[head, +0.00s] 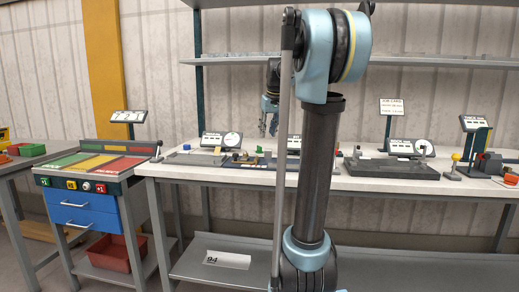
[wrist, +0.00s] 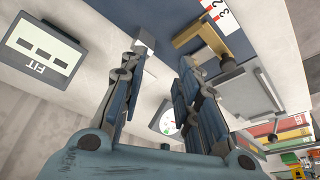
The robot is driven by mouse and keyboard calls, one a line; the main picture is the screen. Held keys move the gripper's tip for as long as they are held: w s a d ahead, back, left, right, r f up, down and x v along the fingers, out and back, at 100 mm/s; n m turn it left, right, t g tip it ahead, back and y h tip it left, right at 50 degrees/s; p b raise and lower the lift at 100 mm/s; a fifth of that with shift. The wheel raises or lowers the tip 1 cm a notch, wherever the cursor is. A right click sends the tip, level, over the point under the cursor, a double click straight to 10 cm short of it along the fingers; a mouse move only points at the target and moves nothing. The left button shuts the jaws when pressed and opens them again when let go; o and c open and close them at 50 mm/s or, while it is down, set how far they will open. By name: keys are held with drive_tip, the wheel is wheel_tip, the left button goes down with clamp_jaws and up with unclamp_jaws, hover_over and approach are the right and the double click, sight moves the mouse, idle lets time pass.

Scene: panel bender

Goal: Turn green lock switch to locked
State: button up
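My gripper (head: 268,129) hangs over the middle of the workbench in the head view, its fingers pointing down. In the wrist view the two fingers of my gripper (wrist: 163,55) are spread apart with nothing visible between them. A small green piece (head: 259,150) stands on the bench fixture just below and left of the gripper in the head view. It may be the green lock switch, but it is too small to tell, and its turned position cannot be read. I cannot make out a green switch in the wrist view.
The fixture's dark plate (head: 240,164) lies on the white bench (head: 330,178). In the wrist view a tan bracket (wrist: 208,35) and a grey block (wrist: 245,88) lie close to the right finger. A FIT display (wrist: 42,45) is at left. A shelf (head: 225,60) runs behind.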

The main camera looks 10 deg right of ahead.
drive_tip(key=w+d+r, duration=0.1)
drive_tip(key=w+r, duration=0.3)
drive_tip(key=w, duration=0.8)
approach(259, 149)
drive_tip(key=shift+n, duration=0.4)
drive_tip(key=x, duration=0.5)
drive_tip(key=w+x, duration=0.1)
drive_tip(key=x, duration=0.2)
drive_tip(key=shift+d, duration=0.2)
drive_tip(key=shift+t, duration=0.3)
clamp_jaws()
